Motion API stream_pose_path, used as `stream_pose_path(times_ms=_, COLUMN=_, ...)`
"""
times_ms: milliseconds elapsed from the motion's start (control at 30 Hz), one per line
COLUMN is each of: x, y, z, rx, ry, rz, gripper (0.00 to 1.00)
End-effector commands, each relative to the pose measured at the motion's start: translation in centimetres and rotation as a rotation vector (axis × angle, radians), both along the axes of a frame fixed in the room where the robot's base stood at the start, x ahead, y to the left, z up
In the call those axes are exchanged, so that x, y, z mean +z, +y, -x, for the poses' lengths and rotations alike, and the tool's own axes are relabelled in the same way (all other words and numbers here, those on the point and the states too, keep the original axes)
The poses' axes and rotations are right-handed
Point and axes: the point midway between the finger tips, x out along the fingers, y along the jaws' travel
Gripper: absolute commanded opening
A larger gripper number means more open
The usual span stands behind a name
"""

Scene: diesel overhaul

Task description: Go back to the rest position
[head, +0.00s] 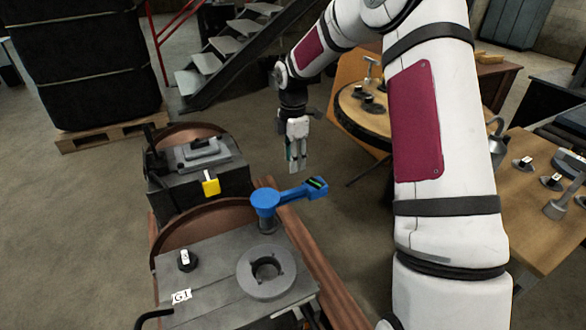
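My gripper (297,167) hangs from my arm near the middle of the head view, with its fingers pointing down. It is small in the picture, and I cannot tell how far apart the fingers are. I see no object clearly held in it. A blue tool (267,201) with a dark display on its arm stands on the grey block below the gripper. In the picture the gripper's tips are above this tool and look apart from it.
The grey block (215,272) carries a round ring (267,268) and a "G1" label (181,297). Behind it is another grey unit with a yellow tag (211,187). A round wooden table (350,102) and a wooden bench (545,215) with several parts stand right. Open floor lies left.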

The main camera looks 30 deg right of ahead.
Motion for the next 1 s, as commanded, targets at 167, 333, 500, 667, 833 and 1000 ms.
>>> stream_pose_path(times_ms=167, x=0.6, y=0.0, z=0.0, rx=0.0, ry=0.0, rz=0.0, gripper=0.37)
stream_pose_path(times_ms=333, x=0.5, y=0.0, z=0.0, rx=0.0, ry=0.0, rz=0.0, gripper=0.37)
stream_pose_path(times_ms=500, x=0.5, y=0.0, z=0.0, rx=0.0, ry=0.0, rz=0.0, gripper=0.37)
stream_pose_path(times_ms=667, x=1.3, y=0.2, z=0.4, rx=-0.014, ry=-0.003, rz=0.007, gripper=0.37)
stream_pose_path(times_ms=833, x=6.2, y=1.5, z=2.8, rx=-0.124, ry=-0.028, rz=0.05, gripper=0.37)
stream_pose_path(times_ms=1000, x=12.8, y=3.4, z=7.5, rx=-0.323, ry=-0.078, rz=0.094, gripper=0.37)
